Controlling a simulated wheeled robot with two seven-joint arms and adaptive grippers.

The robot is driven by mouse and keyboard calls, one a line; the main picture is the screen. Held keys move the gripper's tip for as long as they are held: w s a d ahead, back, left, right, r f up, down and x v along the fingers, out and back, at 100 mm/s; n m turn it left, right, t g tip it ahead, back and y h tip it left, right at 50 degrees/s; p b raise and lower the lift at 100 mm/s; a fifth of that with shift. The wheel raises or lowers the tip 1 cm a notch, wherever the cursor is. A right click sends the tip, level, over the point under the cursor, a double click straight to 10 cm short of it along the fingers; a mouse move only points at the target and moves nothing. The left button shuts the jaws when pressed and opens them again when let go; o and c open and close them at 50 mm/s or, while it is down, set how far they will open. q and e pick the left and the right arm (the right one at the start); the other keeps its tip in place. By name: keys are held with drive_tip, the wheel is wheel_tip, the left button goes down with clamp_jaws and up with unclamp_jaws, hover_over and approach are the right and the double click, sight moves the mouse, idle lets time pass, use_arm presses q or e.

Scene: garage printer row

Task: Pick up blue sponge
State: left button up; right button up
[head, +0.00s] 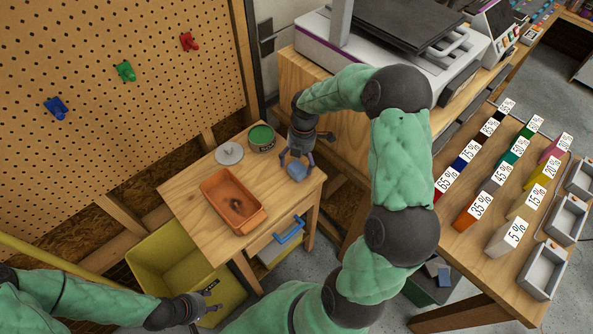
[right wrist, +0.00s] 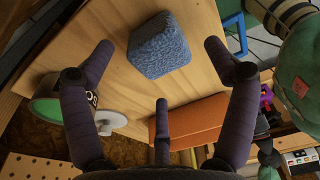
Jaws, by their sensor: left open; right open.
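The blue sponge (head: 297,172) is a small block on the wooden side table (head: 190,205), near its right edge. In the right wrist view the blue sponge (right wrist: 160,45) sits ahead of the spread fingers, toward the top of the picture. My right gripper (head: 296,160) is open and empty above the table, close over the sponge. Its fingers (right wrist: 161,68) show no contact with the sponge. My left gripper (head: 208,298) is open and empty, low in front of the table near the yellow-green bin.
An orange tray (head: 252,220), a green-topped can (head: 261,138) and a grey disc (head: 229,153) share the side table. A drawer with a blue handle (head: 288,231) is below. The yellow-green bin (head: 150,268) stands at left. A printer (head: 410,55) and bench are at right.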

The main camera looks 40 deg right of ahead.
sight(297, 166)
drive_tip(key=shift+a+f+b, duration=0.2)
drive_tip(key=shift+f+b, duration=0.2)
drive_tip(key=shift+f, duration=1.45)
drive_tip(key=c, duration=1)
